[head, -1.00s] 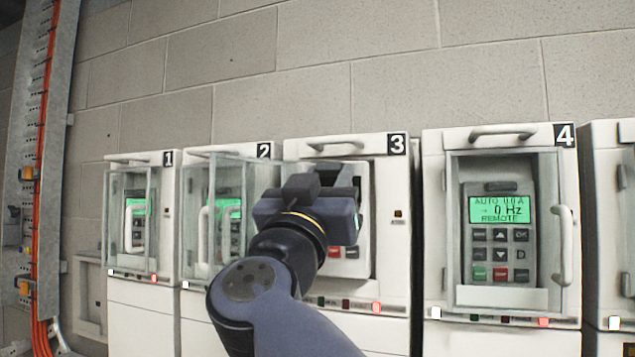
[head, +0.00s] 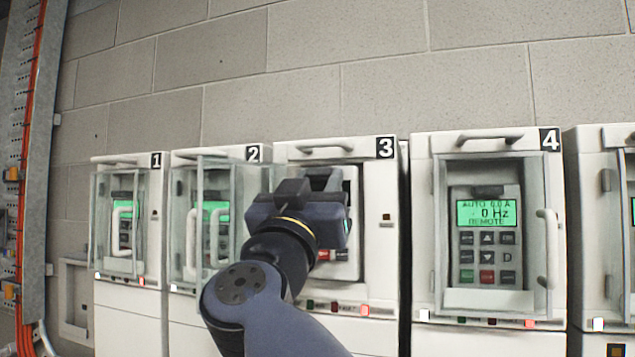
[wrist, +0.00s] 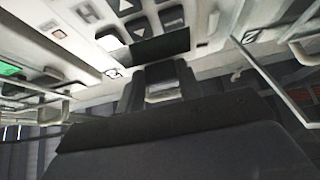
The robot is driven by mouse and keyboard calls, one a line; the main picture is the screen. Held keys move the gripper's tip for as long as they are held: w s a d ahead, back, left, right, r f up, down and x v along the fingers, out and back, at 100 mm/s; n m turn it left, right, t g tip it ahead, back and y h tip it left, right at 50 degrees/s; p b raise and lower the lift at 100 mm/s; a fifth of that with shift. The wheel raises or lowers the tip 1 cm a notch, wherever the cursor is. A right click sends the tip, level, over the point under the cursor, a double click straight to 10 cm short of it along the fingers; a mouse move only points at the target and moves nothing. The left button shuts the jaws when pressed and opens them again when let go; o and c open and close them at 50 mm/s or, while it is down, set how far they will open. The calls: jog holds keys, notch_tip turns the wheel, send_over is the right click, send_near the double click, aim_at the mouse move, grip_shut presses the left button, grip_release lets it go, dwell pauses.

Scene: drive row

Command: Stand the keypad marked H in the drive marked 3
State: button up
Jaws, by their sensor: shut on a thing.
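My gripper (head: 322,180) is in front of the drive marked 3 (head: 390,255) and shut on a keypad. The keypad (head: 325,255) stands at the drive's front, with its lower keys, one red, showing below my gripper. My gripper hides the rest of it.
The drive marked 4 (head: 425,250) stands right, with a lit keypad (head: 487,240) behind its framed door. The drives marked 2 (head: 182,300) and 1 (head: 125,310) stand left, with glass doors and lit displays. A cable rack (head: 40,130) is at far left.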

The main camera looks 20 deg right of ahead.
jog(key=shift+w+d, duration=0.1)
jog(key=shift+w+d+p, duration=0.35)
jog(key=shift+w+d, duration=0.4)
jog(key=shift+w, duration=0.35)
jog(key=shift+r, duration=0.1)
jog(key=shift+f, duration=0.25)
dwell(0.4)
jog(key=shift+f+b, duration=0.7)
jog(key=shift+f, duration=0.5)
jog(key=o, duration=1)
